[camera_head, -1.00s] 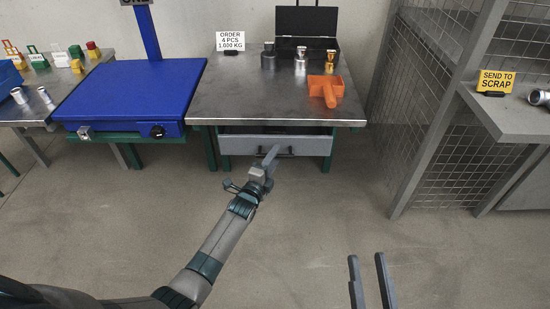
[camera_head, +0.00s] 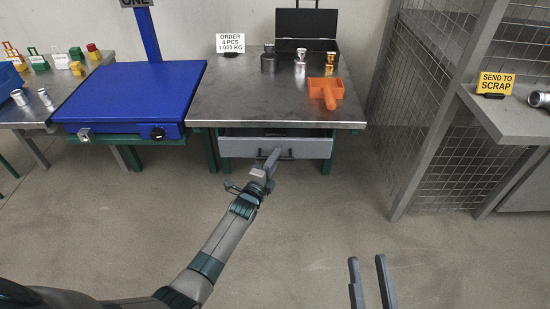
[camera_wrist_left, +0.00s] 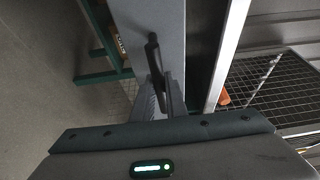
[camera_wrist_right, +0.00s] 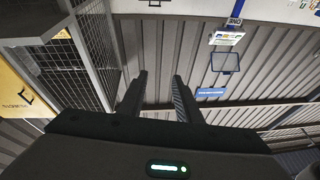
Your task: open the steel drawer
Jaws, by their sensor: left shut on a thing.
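The steel drawer (camera_head: 232,147) sits under the front edge of the steel table (camera_head: 215,110). Its grey front carries a dark bar handle (camera_head: 287,156). The handle also shows in the left wrist view (camera_wrist_left: 153,55). My left gripper (camera_head: 271,159) is shut on the handle, and its fingers hide part of it. A dark gap shows between the drawer front (camera_wrist_left: 150,15) and the pale table edge in the left wrist view, so the drawer looks slightly out. Its inside is too dark to make out. My right gripper (camera_head: 369,282) is open and empty over the floor.
A blue scale (camera_head: 135,95) stands to the left. A wire mesh cage (camera_head: 440,130) stands to the right. The floor in front is clear.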

